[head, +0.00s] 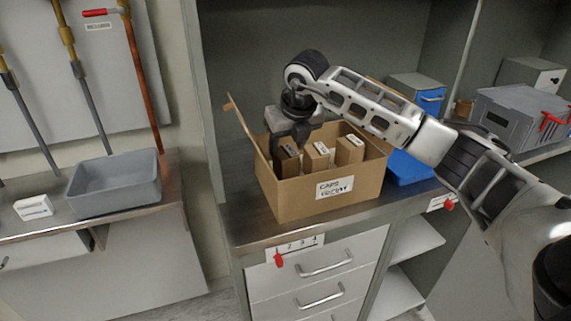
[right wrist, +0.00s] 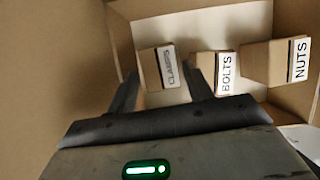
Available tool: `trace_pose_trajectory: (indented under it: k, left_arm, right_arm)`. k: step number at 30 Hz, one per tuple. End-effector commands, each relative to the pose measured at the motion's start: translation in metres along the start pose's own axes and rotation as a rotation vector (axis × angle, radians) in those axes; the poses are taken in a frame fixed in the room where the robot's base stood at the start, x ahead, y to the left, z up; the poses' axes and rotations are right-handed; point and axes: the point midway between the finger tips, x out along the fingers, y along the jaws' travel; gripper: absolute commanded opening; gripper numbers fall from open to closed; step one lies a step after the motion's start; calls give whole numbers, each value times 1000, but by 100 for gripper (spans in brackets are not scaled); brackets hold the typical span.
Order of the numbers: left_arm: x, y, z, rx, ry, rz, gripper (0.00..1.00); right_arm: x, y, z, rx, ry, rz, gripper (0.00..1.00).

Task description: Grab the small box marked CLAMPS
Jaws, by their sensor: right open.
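The small brown box marked CLAMPS (right wrist: 152,68) stands leftmost in a row inside an open cardboard carton (head: 283,203); in the head view it (head: 288,163) is partly covered by my right gripper. My right gripper (head: 284,152) points down into the carton. In the right wrist view its open fingers (right wrist: 163,77) appear on either side of the CLAMPS box, with nothing held. I cannot tell whether a finger touches it. My left gripper is not in view.
Boxes marked BOLTS (right wrist: 212,73) and NUTS (right wrist: 275,63) stand to the right of CLAMPS, BOLTS close to my right finger. The carton walls and a raised flap (head: 243,128) surround the gripper. A grey bin (head: 115,187) sits on the left counter.

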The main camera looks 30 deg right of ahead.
Motion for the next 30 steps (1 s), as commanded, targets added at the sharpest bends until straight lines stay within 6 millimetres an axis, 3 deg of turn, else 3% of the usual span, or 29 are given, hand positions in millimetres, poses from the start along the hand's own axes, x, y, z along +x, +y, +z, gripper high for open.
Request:
trace_pose_trajectory:
  k: [6, 15, 19, 30]
  left_arm:
    - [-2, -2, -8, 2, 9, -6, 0]
    - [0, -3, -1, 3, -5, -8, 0]
    - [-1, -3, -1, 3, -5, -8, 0]
    - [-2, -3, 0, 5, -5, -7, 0]
  right_arm:
    - [30, 1, -2, 2, 3, 1, 51]
    - [36, 1, -2, 0, -1, 0, 51]
    - [36, 1, -2, 0, 0, 0, 18]
    - [33, 1, 0, 1, -3, 1, 16]
